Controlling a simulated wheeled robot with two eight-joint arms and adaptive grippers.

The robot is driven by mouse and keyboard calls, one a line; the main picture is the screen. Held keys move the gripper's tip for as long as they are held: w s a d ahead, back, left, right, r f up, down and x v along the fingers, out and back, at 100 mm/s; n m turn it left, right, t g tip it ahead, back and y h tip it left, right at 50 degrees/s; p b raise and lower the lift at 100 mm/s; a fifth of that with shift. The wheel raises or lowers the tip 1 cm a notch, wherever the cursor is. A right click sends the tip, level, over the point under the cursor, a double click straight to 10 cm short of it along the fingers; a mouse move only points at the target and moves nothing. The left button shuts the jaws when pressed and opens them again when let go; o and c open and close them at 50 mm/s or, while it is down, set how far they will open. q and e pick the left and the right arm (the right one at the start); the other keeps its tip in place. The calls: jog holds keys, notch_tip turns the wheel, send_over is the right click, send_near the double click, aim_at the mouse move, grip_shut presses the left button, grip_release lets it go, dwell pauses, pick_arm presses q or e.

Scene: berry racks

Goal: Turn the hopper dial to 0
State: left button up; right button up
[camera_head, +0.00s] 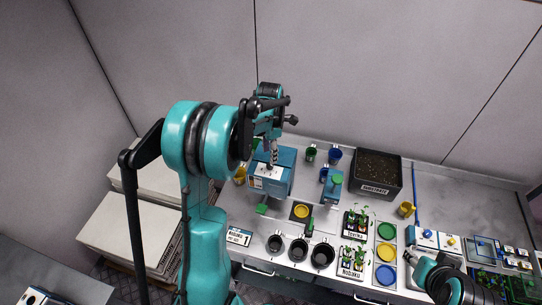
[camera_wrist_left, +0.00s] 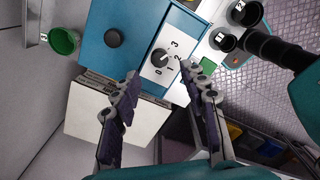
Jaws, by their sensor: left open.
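The hopper is a blue box (camera_head: 270,184) on the bench, below my left gripper in the head view. In the left wrist view its white panel (camera_wrist_left: 151,74) carries a black dial (camera_wrist_left: 159,57) with the numbers 0 to 3 around one side. I cannot tell for certain which number the dial's pointer faces. My left gripper (camera_wrist_left: 160,73) is open and empty, its fingers either side of the dial's panel in that view. It also shows above the hopper in the head view (camera_head: 272,160). My right arm is at the lower right; its fingers are not clear.
A black substrate box (camera_head: 378,162) stands at the back of the bench. Green and blue cups stand beside the hopper. Black pots (camera_head: 298,250), seedling trays (camera_head: 355,222) and coloured discs (camera_head: 386,252) fill the front. A black knob (camera_wrist_left: 113,38) sits on the hopper's blue face.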

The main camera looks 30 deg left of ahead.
aim_at(270, 166)
pick_arm(q)
notch_tip(270, 166, down, 6)
dwell(0.4)
grip_shut()
